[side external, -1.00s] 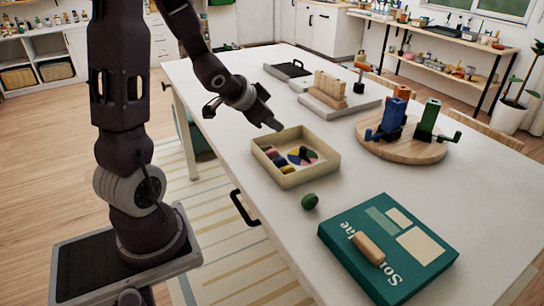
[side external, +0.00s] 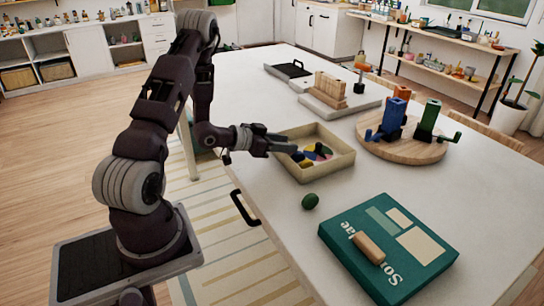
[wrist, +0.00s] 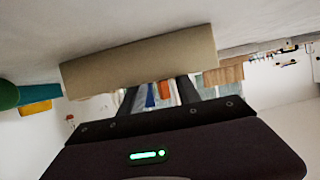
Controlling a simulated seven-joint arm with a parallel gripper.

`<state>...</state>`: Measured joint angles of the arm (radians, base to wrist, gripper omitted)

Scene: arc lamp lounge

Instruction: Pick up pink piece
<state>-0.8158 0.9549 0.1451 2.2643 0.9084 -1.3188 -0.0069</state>
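A shallow cream box (side external: 328,170) lies on the white table with several small coloured pieces in it. Yellow and blue pieces show; which one is the pink piece is too small to tell. My gripper (side external: 285,148) is low and roughly level at the box's left side, with its fingers overlapping the near-left wall. In the wrist view the box's wall (wrist: 140,62) fills the space ahead of the fingers and hides the inside. My two fingers (wrist: 159,95) stand apart there with nothing visible held between them.
A dark green egg-shaped thing (side external: 310,201) and a teal book-like box (side external: 385,262) with a wooden cylinder lie toward the front. A round wooden board (side external: 400,150) with coloured blocks stands to the right. A grey board (side external: 340,108) stands behind.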

